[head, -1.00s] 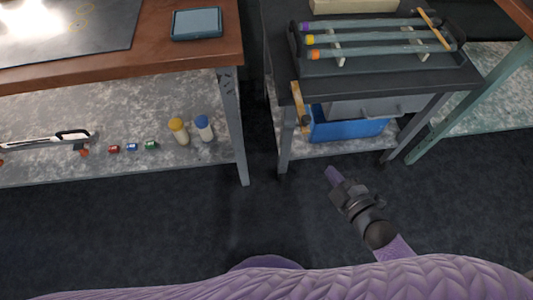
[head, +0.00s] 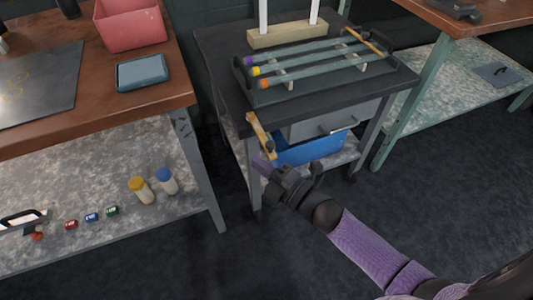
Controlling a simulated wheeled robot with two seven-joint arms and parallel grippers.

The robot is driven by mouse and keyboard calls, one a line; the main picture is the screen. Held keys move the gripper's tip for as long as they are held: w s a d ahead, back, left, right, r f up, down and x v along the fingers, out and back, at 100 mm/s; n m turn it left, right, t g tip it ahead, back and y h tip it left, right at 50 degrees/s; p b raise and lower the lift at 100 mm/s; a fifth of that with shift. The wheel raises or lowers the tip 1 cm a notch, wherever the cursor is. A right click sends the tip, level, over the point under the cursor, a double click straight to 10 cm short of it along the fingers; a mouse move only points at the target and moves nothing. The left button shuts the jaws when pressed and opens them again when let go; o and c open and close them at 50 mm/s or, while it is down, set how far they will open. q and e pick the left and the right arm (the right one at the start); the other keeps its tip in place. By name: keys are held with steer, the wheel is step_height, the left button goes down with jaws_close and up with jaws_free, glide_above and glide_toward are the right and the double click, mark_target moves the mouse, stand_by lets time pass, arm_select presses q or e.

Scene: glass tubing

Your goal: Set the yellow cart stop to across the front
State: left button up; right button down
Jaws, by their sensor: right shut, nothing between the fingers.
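The yellow cart stop (head: 258,130) is a narrow yellow bar at the front left corner of the dark cart (head: 310,108). It hangs steeply down from just under the top edge, tilted, with a dark knob near its lower end. It is not lying across the front. My left gripper is not in view.
On the cart top, a tray (head: 298,96) holds capped glass tubes, with an orange-yellow strip (head: 368,41) at its right end. Below are a grey drawer (head: 318,122) and a blue bin (head: 310,149). A wooden bench (head: 182,88) stands left; floor in front is clear.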

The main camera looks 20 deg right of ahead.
mark_target(268, 153)
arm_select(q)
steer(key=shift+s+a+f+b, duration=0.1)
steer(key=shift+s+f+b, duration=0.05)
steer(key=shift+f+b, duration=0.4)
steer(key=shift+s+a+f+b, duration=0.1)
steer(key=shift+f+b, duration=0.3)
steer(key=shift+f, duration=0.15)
arm_select(e)
steer(key=w, duration=0.1)
steer(key=w+d, duration=0.2)
steer(key=shift+w+d+f, duration=0.1)
steer(key=shift+d+f, duration=0.15)
steer(key=shift+f, duration=0.05)
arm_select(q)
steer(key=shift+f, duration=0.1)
arm_select(e)
steer(key=shift+d, duration=0.1)
